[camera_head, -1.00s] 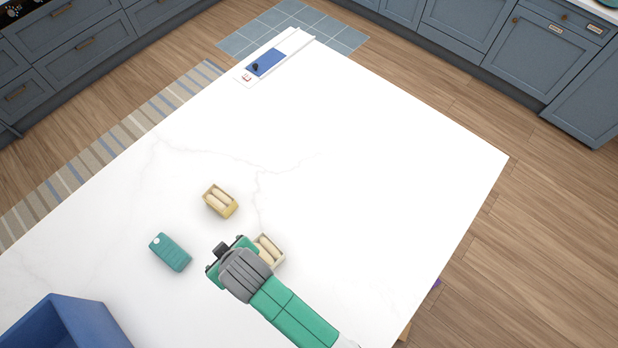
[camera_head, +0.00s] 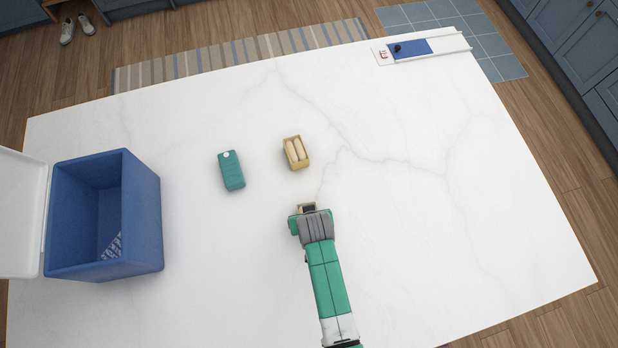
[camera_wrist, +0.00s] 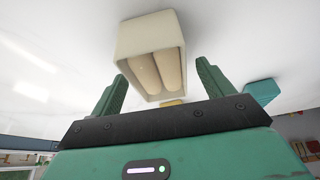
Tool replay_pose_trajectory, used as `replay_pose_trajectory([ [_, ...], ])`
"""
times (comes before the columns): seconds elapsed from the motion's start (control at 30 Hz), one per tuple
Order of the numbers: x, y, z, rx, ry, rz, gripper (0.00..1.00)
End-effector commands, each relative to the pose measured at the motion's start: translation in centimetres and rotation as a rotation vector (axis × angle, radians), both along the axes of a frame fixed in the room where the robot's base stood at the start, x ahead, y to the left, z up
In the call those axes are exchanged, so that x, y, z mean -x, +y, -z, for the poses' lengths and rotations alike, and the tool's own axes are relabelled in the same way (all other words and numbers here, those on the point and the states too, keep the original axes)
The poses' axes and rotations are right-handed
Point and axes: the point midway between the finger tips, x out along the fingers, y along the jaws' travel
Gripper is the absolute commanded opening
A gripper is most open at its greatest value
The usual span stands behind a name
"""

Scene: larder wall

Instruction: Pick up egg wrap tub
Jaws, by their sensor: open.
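A cream tub (camera_wrist: 131,40) holding two pale rolled wraps shows large in the wrist view, ahead of and between the fingers. I cannot read any label saying which is the egg wrap tub. My gripper is open in the wrist view (camera_wrist: 161,72), with no clear contact on the cream tub.
A teal box (camera_head: 232,172) lies left of the yellow tub and also shows in the wrist view (camera_wrist: 262,92). A blue cooler box (camera_head: 143,225) with its white lid (camera_head: 22,215) open stands at left. A white-and-blue board (camera_head: 412,48) lies at the far edge. The right counter is clear.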

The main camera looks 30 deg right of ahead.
Motion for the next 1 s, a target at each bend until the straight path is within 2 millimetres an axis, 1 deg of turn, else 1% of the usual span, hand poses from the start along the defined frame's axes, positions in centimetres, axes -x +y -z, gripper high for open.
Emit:
replay_pose_trajectory([
  [0.07, -0.14, -0.04, 0.33, 0.0, -0.001, 0.0, 0.8],
  [0.93, -0.12, -0.02, 0.81, 0.0, 0.0, 0.0, 0.8],
  [0.97, -0.12, -0.02, 0.81, 0.0, 0.0, 0.0, 0.78],
  [1.0, -0.12, -0.02, 0.81, 0.0, 0.0, 0.0, 0.7],
])
